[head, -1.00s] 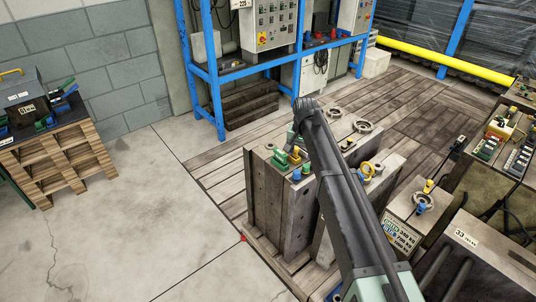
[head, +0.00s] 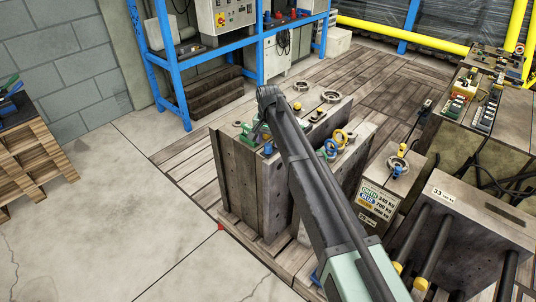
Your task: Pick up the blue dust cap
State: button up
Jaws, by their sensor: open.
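A small blue cap (head: 268,149) is on the top of the large grey mould block (head: 245,185), close to its front edge and just left of my arm. I cannot tell whether it is the dust cap meant. Other small blue parts (head: 323,154) are on the block just right of my arm. My gripper (head: 258,133) hangs from the far end of my arm, over the block's top between green fittings (head: 245,131) and the blue cap. It is open, small in the view and partly hidden by my arm. I see nothing held in it.
A smaller labelled block (head: 380,195) and a block marked 33 (head: 465,215) are at right. A blue rack (head: 180,90) stands behind. The concrete floor (head: 120,200) at left is clear.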

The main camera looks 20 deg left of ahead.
aim_at(268, 144)
notch_tip(268, 144, down, 3)
jog(key=shift+r+b, duration=0.15)
jog(key=shift+b, duration=0.4)
jog(key=shift+r, duration=0.2)
jog(key=c, duration=0.9)
jog(key=shift+c, duration=0.2)
jog(key=shift+r+p, duration=0.1)
jog(key=shift+p, duration=0.2)
notch_tip(268, 144, up, 20)
jog(key=p, duration=2)
